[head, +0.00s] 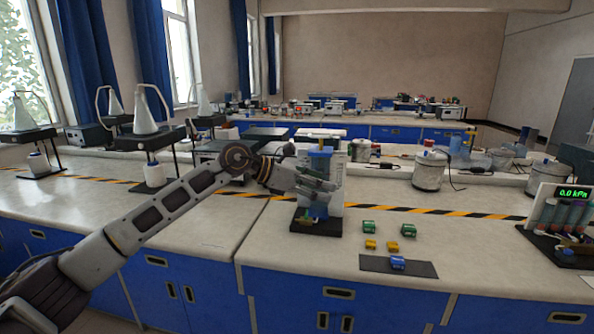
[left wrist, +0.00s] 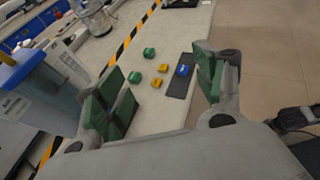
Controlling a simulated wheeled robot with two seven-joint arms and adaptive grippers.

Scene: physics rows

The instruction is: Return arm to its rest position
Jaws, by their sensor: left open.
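My left arm reaches in from the left in the head view. Its gripper (head: 318,183) hangs above the bench, in front of a stand with a blue-topped cylinder (head: 320,160). In the left wrist view the gripper (left wrist: 160,92) has its green-padded fingers wide apart, with nothing between them. The blue-topped cylinder (left wrist: 35,75) shows large at the left of that view, close to the gripper; I cannot tell if they touch. My right gripper is not in view.
Small green blocks (head: 369,226) and yellow blocks (head: 370,245) lie on the bench right of the stand. A blue block (head: 397,262) sits on a dark mat (head: 375,264). A pressure-display stand (head: 560,210) is far right. Bench (head: 200,235) left of the stand is clear.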

